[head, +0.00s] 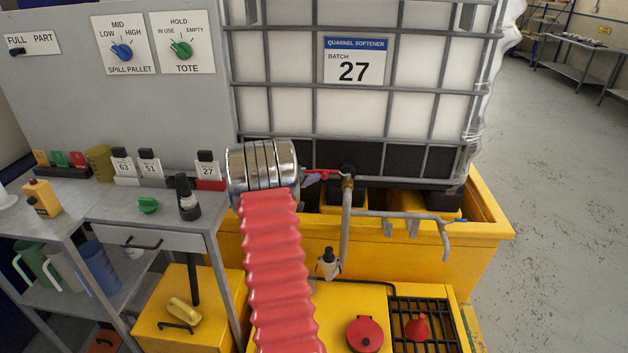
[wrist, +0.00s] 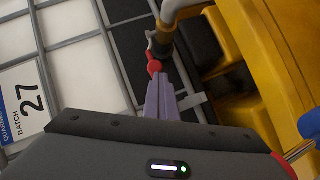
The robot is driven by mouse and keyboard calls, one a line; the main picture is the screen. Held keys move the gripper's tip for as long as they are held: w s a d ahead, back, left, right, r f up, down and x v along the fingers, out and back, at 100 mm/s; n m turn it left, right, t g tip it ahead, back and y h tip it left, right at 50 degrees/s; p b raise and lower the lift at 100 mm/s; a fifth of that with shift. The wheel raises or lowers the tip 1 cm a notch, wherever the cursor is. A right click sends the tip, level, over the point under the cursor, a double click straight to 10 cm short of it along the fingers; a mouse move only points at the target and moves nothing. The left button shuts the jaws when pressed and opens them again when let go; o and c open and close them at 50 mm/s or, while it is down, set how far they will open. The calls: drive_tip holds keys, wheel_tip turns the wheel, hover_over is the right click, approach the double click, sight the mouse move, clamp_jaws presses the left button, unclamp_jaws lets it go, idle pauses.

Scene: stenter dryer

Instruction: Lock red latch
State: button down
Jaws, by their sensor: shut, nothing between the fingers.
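A red latch (head: 328,173) sits at the valve (head: 347,180) on the lower front of the white caged tote (head: 290,110). In the wrist view the red latch (wrist: 153,66) shows just beyond my fingertips, beside the grey pipe's fitting. My gripper (head: 308,179) points at it from the left in the head view. Its purple fingers (wrist: 160,85) are shut together with nothing between them. The tips are very close to the latch; I cannot tell whether they touch it. My red-sleeved arm hides part of the yellow pallet (head: 400,237).
A grey pipe (head: 347,225) hangs down from the valve, and a thinner pipe (head: 400,215) runs right. A bench (head: 165,208) with tags and a green knob stands left. A red round lid (head: 365,334) and a black grate (head: 440,335) lie in front. The right floor is clear.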

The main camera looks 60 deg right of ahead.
drive_tip(key=shift+s+r, duration=0.15)
drive_tip(key=shift+r, duration=0.05)
drive_tip(key=f+v, duration=0.1)
drive_tip(key=v, duration=0.9)
drive_tip(key=shift+w, duration=0.35)
drive_tip(key=w+a+r+n+t+y, duration=0.15)
drive_tip(key=a+r, duration=0.45)
drive_tip(key=a, duration=0.8)
drive_tip(key=a+r+m+t+y, duration=0.1)
drive_tip(key=a+r+y, duration=0.3)
drive_tip(key=a, duration=1)
drive_tip(key=s+a+r+n+t+y, duration=0.1)
drive_tip(key=s+a+n+t+y, duration=0.1)
drive_tip(key=a, duration=0.9)
drive_tip(key=s+a+n+t+y, duration=0.2)
drive_tip(key=s+a+y, duration=0.1)
drive_tip(key=a, duration=0.9)
drive_tip(key=s+a+r+n+t+y, duration=0.1)
drive_tip(key=s+a+n+t+y, duration=0.1)
drive_tip(key=a, duration=1)
drive_tip(key=shift+s+a+r+n+y, duration=0.2)
drive_tip(key=shift+s+r+n+y, duration=0.2)
drive_tip(key=shift+s+y, duration=0.4)
